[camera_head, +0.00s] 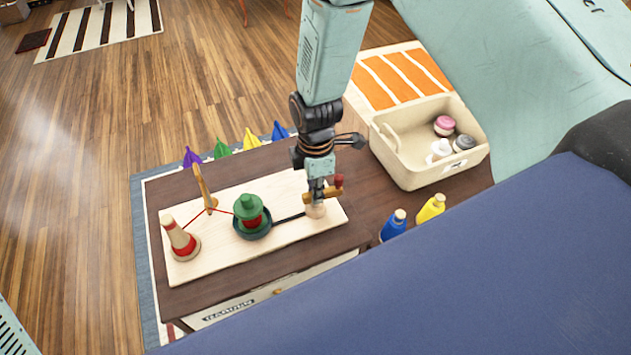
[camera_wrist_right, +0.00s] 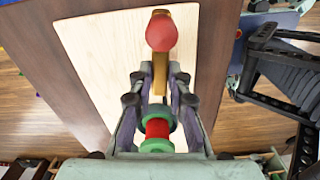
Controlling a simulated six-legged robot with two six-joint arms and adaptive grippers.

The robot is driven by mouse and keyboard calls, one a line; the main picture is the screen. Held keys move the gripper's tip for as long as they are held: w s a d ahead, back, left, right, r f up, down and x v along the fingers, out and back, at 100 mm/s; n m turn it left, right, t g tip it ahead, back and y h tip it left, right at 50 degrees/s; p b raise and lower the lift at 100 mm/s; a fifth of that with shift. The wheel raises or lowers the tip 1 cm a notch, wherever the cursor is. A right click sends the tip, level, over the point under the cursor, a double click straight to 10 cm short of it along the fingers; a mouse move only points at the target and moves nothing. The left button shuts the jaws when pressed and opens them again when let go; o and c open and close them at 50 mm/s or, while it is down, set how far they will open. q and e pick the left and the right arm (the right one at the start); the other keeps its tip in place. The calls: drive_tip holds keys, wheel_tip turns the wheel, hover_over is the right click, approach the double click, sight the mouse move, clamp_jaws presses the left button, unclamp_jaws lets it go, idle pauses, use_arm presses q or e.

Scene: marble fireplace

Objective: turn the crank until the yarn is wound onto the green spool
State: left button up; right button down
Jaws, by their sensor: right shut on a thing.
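The green spool (camera_head: 249,206) stands in a dark green dish on the pale board (camera_head: 222,262), with some red yarn on its core. Its green flanges and red core also show in the wrist view (camera_wrist_right: 157,130). A red yarn line runs from the spool past a wooden guide (camera_head: 204,187) to a wooden cone (camera_head: 180,238) with red yarn on it. A dark belt joins the dish to the wooden crank (camera_head: 325,193), whose red knob (camera_head: 339,181) points right. My right gripper (camera_head: 317,192) comes down from above, shut on the crank. The left gripper is out of view.
A cream bin (camera_head: 397,165) with round pink, white and grey items stands at the right. Several coloured pointed things line the table's back edge. The board's front right is clear.

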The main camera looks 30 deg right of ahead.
drive_tip(key=m+p, duration=0.2)
drive_tip(key=m, duration=0.2)
drive_tip(key=shift+s+m, duration=0.1)
drive_tip(key=shift+m, duration=0.2)
drive_tip(key=m+p, duration=0.1)
drive_tip(key=m, duration=0.3)
drive_tip(key=shift+m, duration=0.3)
drive_tip(key=m+p, duration=0.1)
drive_tip(key=m, duration=0.9)
drive_tip(key=shift+p, duration=0.35)
drive_tip(key=c, duration=1.3)
unclamp_jaws()
